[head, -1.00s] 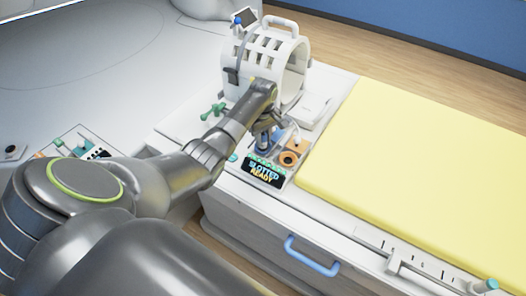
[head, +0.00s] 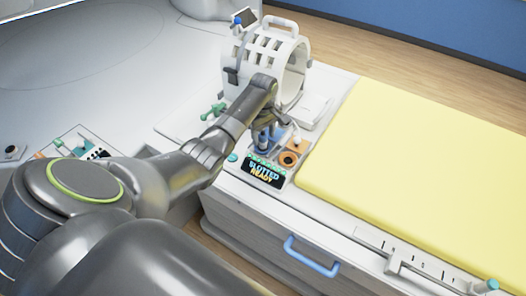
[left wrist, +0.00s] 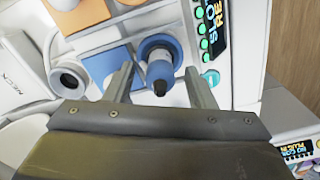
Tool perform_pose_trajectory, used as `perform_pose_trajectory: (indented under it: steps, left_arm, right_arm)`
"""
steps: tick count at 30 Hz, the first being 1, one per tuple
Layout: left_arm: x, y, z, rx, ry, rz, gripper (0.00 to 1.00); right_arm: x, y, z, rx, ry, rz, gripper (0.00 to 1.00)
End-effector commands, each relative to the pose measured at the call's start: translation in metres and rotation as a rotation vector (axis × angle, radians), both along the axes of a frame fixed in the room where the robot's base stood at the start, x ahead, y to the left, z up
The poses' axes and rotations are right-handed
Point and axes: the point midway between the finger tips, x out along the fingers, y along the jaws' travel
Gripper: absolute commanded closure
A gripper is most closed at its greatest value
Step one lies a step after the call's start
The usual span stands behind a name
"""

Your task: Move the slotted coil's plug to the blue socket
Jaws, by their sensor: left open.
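The slotted coil (head: 262,62) is a white open cylinder with slots, standing at the back of the bench. Its display (head: 263,173) reads "SLOTTED READY". A blue round plug with a dark tip (left wrist: 160,70) stands out from the blue socket area (left wrist: 158,46); it appears seated there. My left gripper (head: 270,133) is over the socket panel. In the left wrist view its two fingers (left wrist: 160,84) are apart, one on each side of the plug, with gaps showing. The arm partly hides the blue socket in the head view. My right gripper is not in view.
An orange socket (head: 288,159) sits right of the blue one. A yellow mattress (head: 420,160) lies to the right. A green handle-like part (head: 212,111) is left of the coil. A drawer with a blue handle (head: 312,256) is below.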

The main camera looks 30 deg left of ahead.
Motion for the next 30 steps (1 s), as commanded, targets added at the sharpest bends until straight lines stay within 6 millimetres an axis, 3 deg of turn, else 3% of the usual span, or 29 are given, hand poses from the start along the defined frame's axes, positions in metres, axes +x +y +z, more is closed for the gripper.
perform_pose_trajectory:
  steps: [13, 15, 21, 30]
  left_arm:
    - [0.001, 0.001, 0.103, 0.002, -0.007, -0.002, 0.5]
    - [0.0, 0.0, 0.121, 0.001, 0.0, -0.001, 0.5]
    - [0.0, 0.0, 0.145, 0.0, 0.0, 0.0, 0.5]
    - [0.0, 0.0, 0.159, 0.0, 0.0, -0.001, 0.5]
  right_arm:
    - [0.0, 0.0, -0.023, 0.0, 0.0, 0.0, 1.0]
    - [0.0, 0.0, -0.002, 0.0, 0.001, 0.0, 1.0]
    - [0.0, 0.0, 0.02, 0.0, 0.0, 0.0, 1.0]
    - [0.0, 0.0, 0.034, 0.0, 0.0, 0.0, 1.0]
